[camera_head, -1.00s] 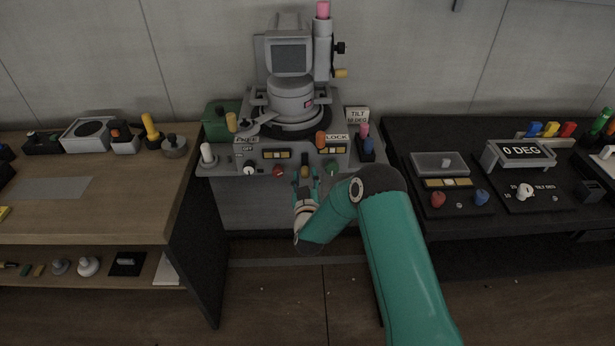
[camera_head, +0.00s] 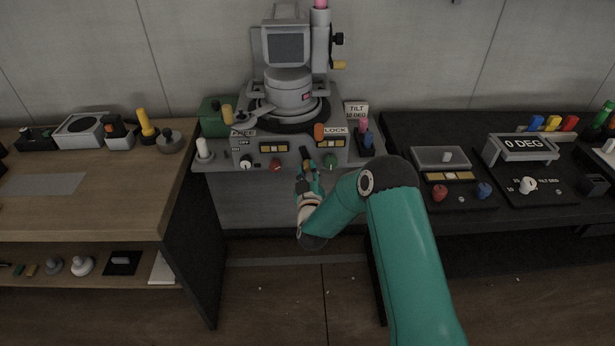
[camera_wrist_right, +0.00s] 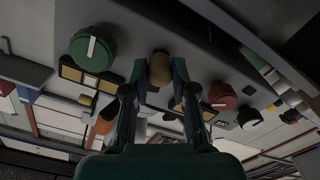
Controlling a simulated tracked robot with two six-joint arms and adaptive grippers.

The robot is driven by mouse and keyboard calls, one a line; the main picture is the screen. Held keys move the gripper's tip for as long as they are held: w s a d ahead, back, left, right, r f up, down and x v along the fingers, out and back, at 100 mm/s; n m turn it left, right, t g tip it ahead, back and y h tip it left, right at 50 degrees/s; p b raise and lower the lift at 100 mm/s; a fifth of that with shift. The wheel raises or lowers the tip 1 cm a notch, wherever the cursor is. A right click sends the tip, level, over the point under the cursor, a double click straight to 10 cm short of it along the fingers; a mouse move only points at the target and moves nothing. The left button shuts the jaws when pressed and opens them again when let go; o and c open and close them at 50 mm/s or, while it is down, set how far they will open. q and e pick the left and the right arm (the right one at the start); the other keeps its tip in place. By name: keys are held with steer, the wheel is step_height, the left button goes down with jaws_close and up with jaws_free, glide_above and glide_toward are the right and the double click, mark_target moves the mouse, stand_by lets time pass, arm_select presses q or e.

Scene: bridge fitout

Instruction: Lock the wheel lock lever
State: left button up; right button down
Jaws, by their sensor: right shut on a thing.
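The grey console has a FREE plate (camera_head: 243,132) at its left and a LOCK plate (camera_head: 335,130) at its right. My right gripper (camera_head: 305,157) is at the console's front face, between the red knob (camera_head: 275,165) and the green knob (camera_head: 330,161). In the right wrist view its fingers (camera_wrist_right: 159,92) are shut around a tan rounded knob (camera_wrist_right: 159,66). In the head view the fingers mostly hide this knob. I cannot tell for certain that it is the wheel lock lever's. An orange knob (camera_head: 319,131) stands beside the LOCK plate. My left gripper is not in view.
A yellow-topped handle (camera_head: 228,114) and a white-topped lever (camera_head: 204,149) stand at the console's left. A wooden bench (camera_head: 110,207) is at left, a black bench (camera_head: 425,215) at right. The device with a grey screen (camera_head: 286,47) rises behind.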

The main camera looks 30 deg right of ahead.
steer(key=n+b, duration=0.1)
steer(key=n, duration=0.1)
steer(key=d+n+b, duration=0.1)
steer(key=s+n+b, duration=0.1)
steer(key=n+b, duration=0.1)
steer(key=shift+d+r+n, duration=0.2)
steer(key=shift+r+n, duration=0.1)
steer(key=n, duration=0.1)
steer(key=r+n+b, duration=0.1)
steer(key=shift+s+d+n, duration=0.15)
steer(key=shift+d+n, duration=0.1)
steer(key=shift+n, duration=0.05)
steer(key=shift+s+d+r+n+b, duration=0.1)
steer(key=shift+r+n+b, duration=0.15)
steer(key=shift+n, duration=0.45)
steer(key=shift+s+d+r+n+b, duration=0.15)
steer(key=shift+n+b, duration=0.15)
steer(key=shift+n, duration=0.4)
steer(key=shift+w, duration=0.1)
steer(key=c, duration=0.9)
jaws_free()
steer(key=shift+r, duration=0.1)
steer(key=shift+c, duration=0.2)
steer(key=v, duration=1.2)
